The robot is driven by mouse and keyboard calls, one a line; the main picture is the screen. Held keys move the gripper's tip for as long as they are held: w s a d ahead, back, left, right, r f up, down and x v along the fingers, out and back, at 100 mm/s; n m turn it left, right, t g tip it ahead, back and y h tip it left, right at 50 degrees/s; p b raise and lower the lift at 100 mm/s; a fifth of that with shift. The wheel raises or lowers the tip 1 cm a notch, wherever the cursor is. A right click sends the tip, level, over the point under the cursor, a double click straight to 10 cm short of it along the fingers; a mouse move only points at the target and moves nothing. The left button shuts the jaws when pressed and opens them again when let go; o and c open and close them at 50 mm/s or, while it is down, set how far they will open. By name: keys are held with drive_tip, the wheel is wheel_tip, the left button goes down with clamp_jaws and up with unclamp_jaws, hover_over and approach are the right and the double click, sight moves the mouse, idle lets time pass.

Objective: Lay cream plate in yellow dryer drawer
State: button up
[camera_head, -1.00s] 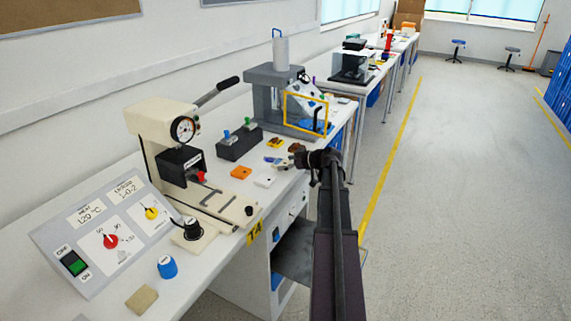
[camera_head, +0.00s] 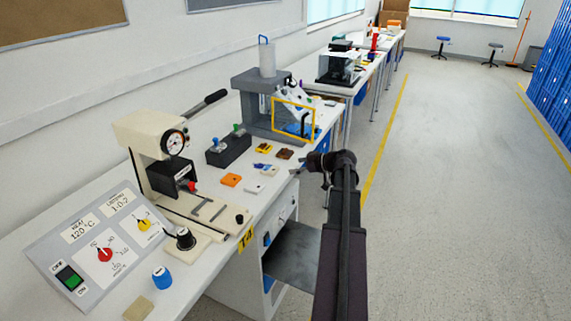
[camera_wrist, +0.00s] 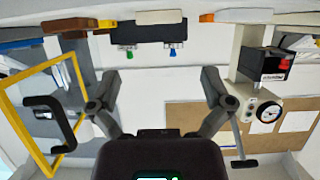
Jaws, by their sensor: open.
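Small cream-white plates lie on the bench right of the press; one (camera_head: 254,187) is beside an orange piece, and a paler one (camera_head: 270,172) sits just behind it. I cannot tell which is the cream plate. In the wrist view a cream piece (camera_wrist: 160,17) shows at the top edge. A yellow rectangular frame (camera_head: 275,116) stands at the grey dryer-like unit; the wrist view shows this yellow frame (camera_wrist: 18,130) with a dark handle at left. My gripper (camera_head: 299,168) is over the bench's front edge, right of the plates. In the wrist view its fingers (camera_wrist: 160,78) are spread, empty.
An orange piece (camera_head: 231,180), a yellow piece (camera_head: 263,148) and a brown piece (camera_head: 285,154) lie nearby. A dark button box (camera_head: 228,150) stands behind them. The press (camera_head: 155,150) and control panel (camera_head: 95,245) are at left. The floor at right is clear.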

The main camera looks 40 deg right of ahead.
drive_tip(key=shift+p+v, duration=0.55)
drive_tip(key=shift+v, duration=1.45)
